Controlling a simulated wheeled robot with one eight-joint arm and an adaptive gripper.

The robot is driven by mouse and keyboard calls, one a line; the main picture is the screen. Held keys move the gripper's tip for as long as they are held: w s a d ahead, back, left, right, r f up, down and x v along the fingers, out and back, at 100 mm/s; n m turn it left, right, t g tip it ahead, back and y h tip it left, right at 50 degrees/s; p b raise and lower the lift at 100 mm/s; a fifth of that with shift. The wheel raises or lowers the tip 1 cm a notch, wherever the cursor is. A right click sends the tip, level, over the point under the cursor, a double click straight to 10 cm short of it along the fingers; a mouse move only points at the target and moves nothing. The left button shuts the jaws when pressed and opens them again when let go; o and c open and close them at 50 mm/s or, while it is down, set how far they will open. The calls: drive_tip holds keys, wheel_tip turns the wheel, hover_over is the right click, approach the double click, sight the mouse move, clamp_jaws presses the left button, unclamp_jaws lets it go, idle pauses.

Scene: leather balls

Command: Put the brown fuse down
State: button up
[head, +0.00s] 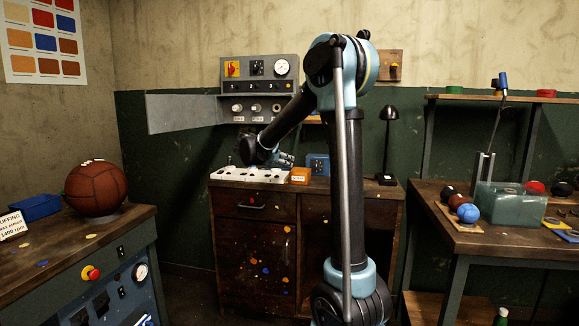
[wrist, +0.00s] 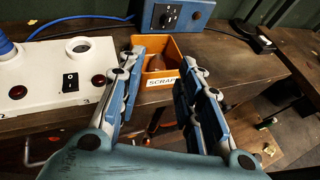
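My gripper (wrist: 163,60) is open in the wrist view, its two blue-padded fingers spread apart with nothing held between them. They point at the orange box (wrist: 186,46) labelled SCRAP, on the wooden bench. Inside the box a brown rounded thing (wrist: 155,63) shows; it may be the brown fuse, but its shape is partly hidden by the front wall. In the head view my gripper (head: 284,159) is above the bench, just behind and left of the orange box (head: 300,176).
A white socket strip (head: 250,177) lies left of the box. A blue box with a dial (head: 317,164) stands behind it. A wall panel with an open metal door (head: 182,114) hangs above. A black lamp (head: 387,150) stands at right.

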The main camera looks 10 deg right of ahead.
drive_tip(key=s+d+f+m+g+y, duration=0.1)
drive_tip(key=s+d+f+m+g, duration=0.25)
drive_tip(key=s, duration=0.55)
drive_tip(key=s+d+f+m+y, duration=0.1)
drive_tip(key=s+d+f+m, duration=0.1)
drive_tip(key=s+d+m, duration=0.5)
drive_tip(key=s+d+f+m+g+y, duration=0.1)
drive_tip(key=s+d+f+m+g, duration=0.15)
drive_tip(key=s, duration=0.75)
drive_tip(key=s+a+f+m+g+y, duration=0.1)
drive_tip(key=s+a+f+m+y, duration=0.1)
drive_tip(key=s+f+m, duration=0.5)
drive_tip(key=s+a+f+m+y, duration=0.2)
drive_tip(key=s+f+m+y, duration=0.2)
drive_tip(key=s, duration=1.1)
wheel_tip(320, 180, down, 4)
drive_tip(key=m, duration=0.3)
drive_tip(key=shift+s+g, duration=0.3)
drive_tip(key=shift+g, duration=0.1)
drive_tip(key=shift+r, duration=0.1)
drive_tip(key=shift+w+f, duration=0.2)
drive_tip(key=shift+w, duration=0.3)
